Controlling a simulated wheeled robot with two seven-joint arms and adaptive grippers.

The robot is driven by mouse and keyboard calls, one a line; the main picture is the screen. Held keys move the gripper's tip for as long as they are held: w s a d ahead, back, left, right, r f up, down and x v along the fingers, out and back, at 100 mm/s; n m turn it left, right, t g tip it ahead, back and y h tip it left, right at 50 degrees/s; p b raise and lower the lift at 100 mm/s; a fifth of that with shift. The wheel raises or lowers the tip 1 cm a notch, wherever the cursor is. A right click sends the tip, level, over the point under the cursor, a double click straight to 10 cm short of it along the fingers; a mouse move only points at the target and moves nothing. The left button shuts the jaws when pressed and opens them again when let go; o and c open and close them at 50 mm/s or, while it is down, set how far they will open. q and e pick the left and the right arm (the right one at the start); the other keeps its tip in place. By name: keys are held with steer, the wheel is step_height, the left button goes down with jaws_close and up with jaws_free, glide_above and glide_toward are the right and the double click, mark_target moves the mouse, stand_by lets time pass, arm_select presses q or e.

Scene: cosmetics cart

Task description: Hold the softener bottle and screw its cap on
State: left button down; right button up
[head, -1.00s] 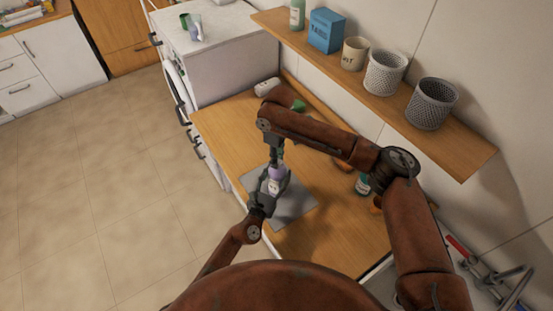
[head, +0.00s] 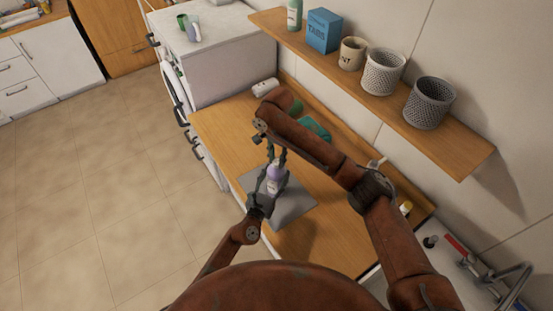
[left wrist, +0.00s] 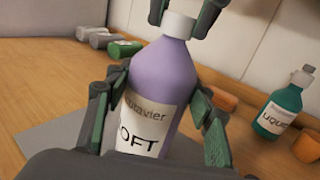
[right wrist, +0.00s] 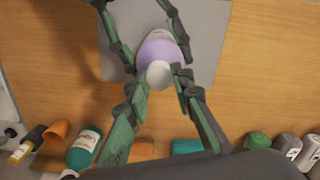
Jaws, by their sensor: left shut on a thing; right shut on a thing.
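The softener bottle (left wrist: 160,85) is purple with a white label and stands upright over the grey mat; it also shows in the head view (head: 275,174). My left gripper (head: 266,191) is shut around its body, one finger on each side. The white cap (left wrist: 180,25) sits at the top of the bottle's neck; how far it is threaded I cannot tell. My right gripper (right wrist: 160,78) comes from above and is shut on the cap, with a finger on either side. In the head view the cap is mostly hidden by the right fingers.
The grey mat (head: 297,205) lies on the wooden counter (head: 225,125). A teal bottle (left wrist: 280,103) and an orange cup-like piece (left wrist: 308,145) stand to the right in the left wrist view. Several containers lie at the back. A shelf (head: 470,150) overhangs the wall side.

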arm_select(q)
steer(key=shift+a+f, duration=0.1)
steer(key=shift+f, duration=0.25)
arm_select(e)
steer(key=o, duration=0.7)
steer(key=shift+o, duration=0.2)
steer(key=shift+r, duration=2.25)
steer(key=shift+c, duration=0.4)
